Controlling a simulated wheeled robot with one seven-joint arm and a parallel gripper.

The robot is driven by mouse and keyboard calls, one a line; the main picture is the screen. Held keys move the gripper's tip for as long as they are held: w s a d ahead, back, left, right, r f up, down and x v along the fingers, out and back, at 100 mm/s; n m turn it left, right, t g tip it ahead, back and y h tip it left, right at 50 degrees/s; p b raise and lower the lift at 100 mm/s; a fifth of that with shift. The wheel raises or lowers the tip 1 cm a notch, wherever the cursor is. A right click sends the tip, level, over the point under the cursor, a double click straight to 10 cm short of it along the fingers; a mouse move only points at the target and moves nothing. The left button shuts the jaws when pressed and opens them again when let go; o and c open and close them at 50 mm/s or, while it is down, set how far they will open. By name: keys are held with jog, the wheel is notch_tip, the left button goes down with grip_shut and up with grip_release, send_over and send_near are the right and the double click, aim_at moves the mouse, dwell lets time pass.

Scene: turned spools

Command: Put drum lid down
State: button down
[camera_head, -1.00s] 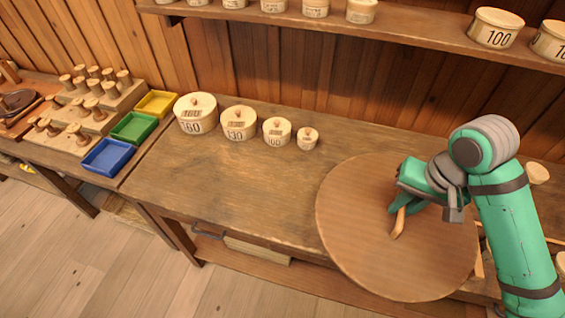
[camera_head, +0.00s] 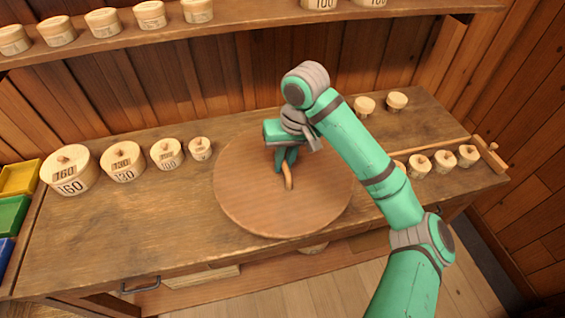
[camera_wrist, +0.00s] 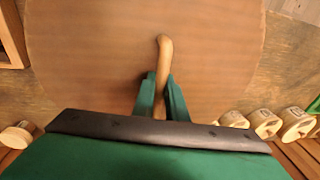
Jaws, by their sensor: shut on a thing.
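The drum lid (camera_head: 250,200) is a large round brown wooden disc over the middle of the workbench. Its curved wooden handle (camera_head: 288,177) stands up from its top. My gripper (camera_head: 285,160) is shut on this handle. In the wrist view the green fingers (camera_wrist: 161,98) close on both sides of the handle (camera_wrist: 164,60), and the lid (camera_wrist: 90,60) fills most of the picture. I cannot tell whether the lid touches the bench or hangs just above it.
Lidded tubs marked 160 (camera_head: 70,172), 130 (camera_head: 122,163) and 100 (camera_head: 166,154), plus a smaller one (camera_head: 200,149), stand left of the lid. Several small tubs (camera_head: 443,162) stand at the right by a wooden rail. The bench's front left (camera_head: 120,235) is clear.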

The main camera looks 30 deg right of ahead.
jog(key=w+d+f, duration=0.1)
jog(key=w+f, duration=0.1)
jog(key=w+d+f, duration=0.1)
jog(key=w+f, duration=0.1)
jog(key=w+d+f, duration=0.2)
jog(key=shift+w+d+f, duration=0.3)
jog(key=shift+w+f, duration=0.1)
jog(key=shift+f, duration=1.8)
jog(key=c, duration=1.8)
grip_release()
jog(key=shift+f, duration=0.15)
jog(key=shift+o, duration=0.2)
jog(key=r, duration=0.4)
jog(key=s+d+r, duration=0.1)
jog(key=r, duration=0.7)
jog(key=shift+s+d, duration=0.15)
jog(key=shift+s, duration=0.15)
